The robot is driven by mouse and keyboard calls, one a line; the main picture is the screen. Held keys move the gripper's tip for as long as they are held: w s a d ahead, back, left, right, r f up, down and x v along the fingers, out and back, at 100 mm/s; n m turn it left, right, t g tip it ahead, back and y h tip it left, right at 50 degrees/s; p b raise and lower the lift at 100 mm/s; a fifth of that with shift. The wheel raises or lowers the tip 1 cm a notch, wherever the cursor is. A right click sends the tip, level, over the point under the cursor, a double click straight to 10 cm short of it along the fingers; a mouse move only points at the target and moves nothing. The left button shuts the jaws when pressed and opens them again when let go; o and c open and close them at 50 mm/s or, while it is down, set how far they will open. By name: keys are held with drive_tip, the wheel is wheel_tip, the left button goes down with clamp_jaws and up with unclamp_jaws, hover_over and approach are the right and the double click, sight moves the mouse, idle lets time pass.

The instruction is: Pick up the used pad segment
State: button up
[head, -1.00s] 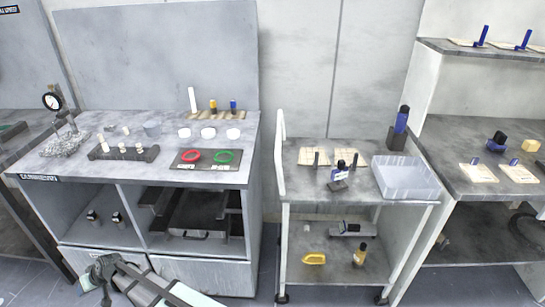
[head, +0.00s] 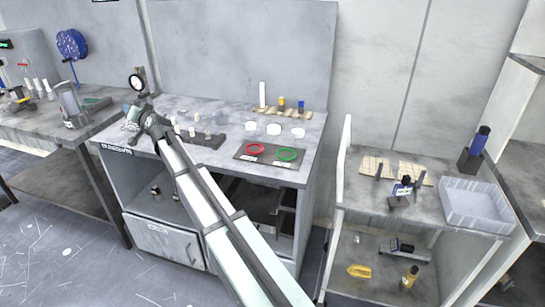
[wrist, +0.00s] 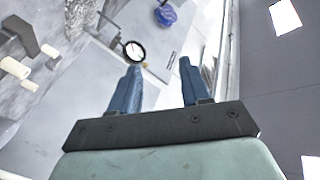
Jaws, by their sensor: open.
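My gripper (head: 143,112) is over the left end of the grey workbench (head: 230,118), close to the dial gauge (head: 137,83). In the wrist view its two blue fingers (wrist: 159,66) are spread apart with nothing between them. The dial gauge also shows there (wrist: 134,51), just beyond the left fingertip. I cannot pick out the used pad segment for certain in either view. The heap of grey pieces at the bench's left end is mostly hidden behind my gripper in the head view.
A dark rack with white cylinders (head: 205,139) stands right of my gripper. A dark board holds a red ring (head: 255,149) and a green ring (head: 287,154). White discs (head: 273,129) lie behind it. A trolley with a grey tray (head: 478,205) stands to the right.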

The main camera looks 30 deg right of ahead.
drive_tip(key=d+r+m+t+h, duration=0.1)
drive_tip(key=d+r+m+h, duration=0.2)
drive_tip(key=d, duration=1.5)
drive_tip(key=d+r+m+h, duration=0.15)
drive_tip(key=d+h, duration=0.25)
drive_tip(key=d, duration=1.4)
drive_tip(key=s+d+f+m+g+h, duration=0.1)
drive_tip(key=s+d+m, duration=0.15)
drive_tip(key=d, duration=0.65)
drive_tip(key=s+d+f+m+g+h, duration=0.15)
drive_tip(key=s+d, duration=0.25)
drive_tip(key=d, duration=0.5)
drive_tip(key=s+d+f+m+g+h, duration=0.1)
drive_tip(key=s+d+h, duration=0.15)
drive_tip(key=d, duration=0.65)
drive_tip(key=s+d+f+m+g, duration=0.3)
drive_tip(key=s+d, duration=0.4)
drive_tip(key=d, duration=0.1)
drive_tip(key=m+g+y, duration=0.7)
drive_tip(key=m+g, duration=0.4)
hover_over(378, 178)
drive_tip(key=d, duration=0.1)
drive_tip(key=shift+n, duration=0.25)
drive_tip(key=f, duration=0.7)
drive_tip(key=shift+w+f, duration=0.25)
wheel_tip(378, 178, down, 8)
drive_tip(key=shift+a+f, duration=0.2)
drive_tip(key=shift+f, duration=2.4)
